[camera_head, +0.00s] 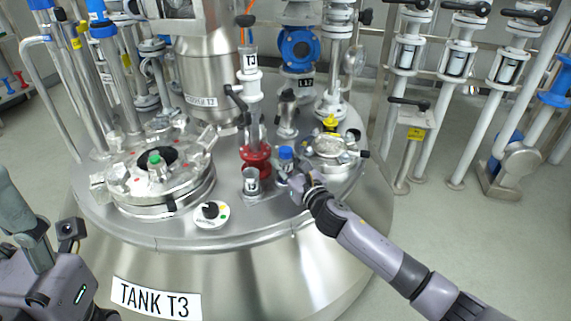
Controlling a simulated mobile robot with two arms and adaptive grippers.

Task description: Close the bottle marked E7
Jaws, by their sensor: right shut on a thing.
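A small clear bottle (251,182) with a dark label stands on the top of tank T3 (240,238), in front of a red fitting. Its mouth looks open; the label is too small to read surely. My right gripper (288,172) is just right of this bottle, low over the tank top. It is shut on a small blue-topped piece (286,154), apart from the bottle. The fingers hide its lower part, so I cannot tell whether it is a loose cap or a capped bottle. My left gripper does not show; only parts of my left arm appear at the left edge.
A red fitting (256,158) with a vertical pipe rises behind the bottle. A round dial (211,213) lies at the front left. A round hatch (160,185) with a green-topped piece (154,158) is at left. A glass port (331,147) stands behind my right gripper.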

